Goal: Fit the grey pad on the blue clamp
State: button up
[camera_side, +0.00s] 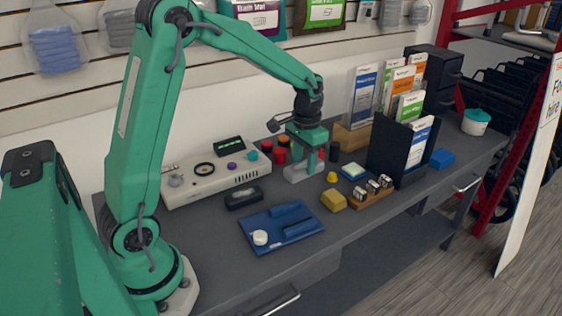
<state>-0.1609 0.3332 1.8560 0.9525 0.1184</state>
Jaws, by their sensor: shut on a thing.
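The blue clamp (282,226) lies on the bench in front of my arm: a flat blue base with two raised blue bars and a round white knob at its left corner. My gripper (305,163) points down at the middle of the bench, behind and to the right of the clamp, apart from it. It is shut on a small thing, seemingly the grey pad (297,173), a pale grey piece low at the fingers. The fingertips and the pad's outline are too small to make out clearly, and I cannot tell whether the pad touches the bench.
A pale instrument box (215,180) stands left of my gripper, with a black case (244,197) before it. Red and dark cylinders stand close behind. A yellow block (333,200), a wooden holder (371,193) and a black brochure rack (390,150) are to the right.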

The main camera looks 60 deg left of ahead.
dwell(0.5)
jog(key=s+d+f+m, duration=0.1)
jog(key=s+d, duration=0.3)
jog(key=s, duration=0.2)
jog(key=shift+s+f+m, duration=0.2)
jog(key=shift+f+m, duration=0.1)
jog(key=shift+f, duration=0.1)
jog(key=shift+f, duration=0.25)
jog(key=shift+f, duration=2.55)
jog(key=shift+f, duration=0.95)
dwell(0.9)
jog(key=o, duration=1.5)
jog(key=shift+r, duration=2.95)
